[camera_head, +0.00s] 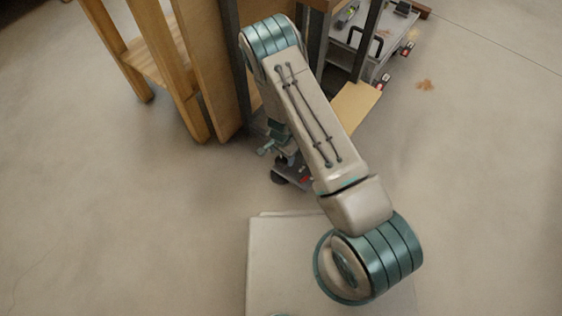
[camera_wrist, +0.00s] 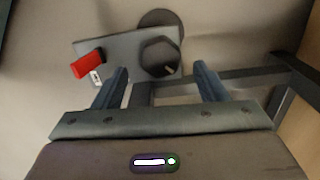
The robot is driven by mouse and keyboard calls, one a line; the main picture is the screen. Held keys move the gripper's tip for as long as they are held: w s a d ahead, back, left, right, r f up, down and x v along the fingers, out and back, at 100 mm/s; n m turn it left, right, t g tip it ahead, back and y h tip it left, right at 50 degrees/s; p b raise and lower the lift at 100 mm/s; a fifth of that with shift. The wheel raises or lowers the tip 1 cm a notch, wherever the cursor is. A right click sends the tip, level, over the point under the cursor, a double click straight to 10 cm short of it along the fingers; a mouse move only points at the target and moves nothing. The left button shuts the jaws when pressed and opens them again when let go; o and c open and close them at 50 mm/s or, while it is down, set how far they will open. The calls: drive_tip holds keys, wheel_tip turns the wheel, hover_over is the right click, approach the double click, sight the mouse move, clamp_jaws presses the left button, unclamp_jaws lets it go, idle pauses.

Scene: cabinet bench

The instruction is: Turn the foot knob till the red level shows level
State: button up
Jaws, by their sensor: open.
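In the wrist view a dark hexagonal foot knob (camera_wrist: 160,57) sits at a grey plate, ahead of and between the fingertips of my gripper (camera_wrist: 160,70). The two blue-grey fingers are apart, one on each side of the knob, with nothing held. I cannot tell whether they touch it. A red level (camera_wrist: 87,66) with a black end lies on the plate, left of the knob. Its reading is too small to make out. In the head view the red level (camera_head: 305,180) is a small speck below my forearm, and the knob is not clear.
A dark round disc (camera_wrist: 160,18) shows beyond the knob. Dark frame bars (camera_wrist: 240,76) run close to the right finger. In the head view a wooden bench (camera_head: 190,80) stands left of my arm, and a grey cart (camera_head: 365,45) stands at the back right.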

sight(281, 160)
drive_tip(key=shift+f+b, duration=0.55)
drive_tip(key=shift+f, duration=1.35)
drive_tip(key=c, duration=1)
drive_tip(key=shift+n, duration=0.3)
drive_tip(key=n, duration=0.6)
drive_tip(key=shift+a+r, duration=0.1)
drive_tip(key=n, duration=0.6)
drive_tip(key=shift+n, duration=0.3)
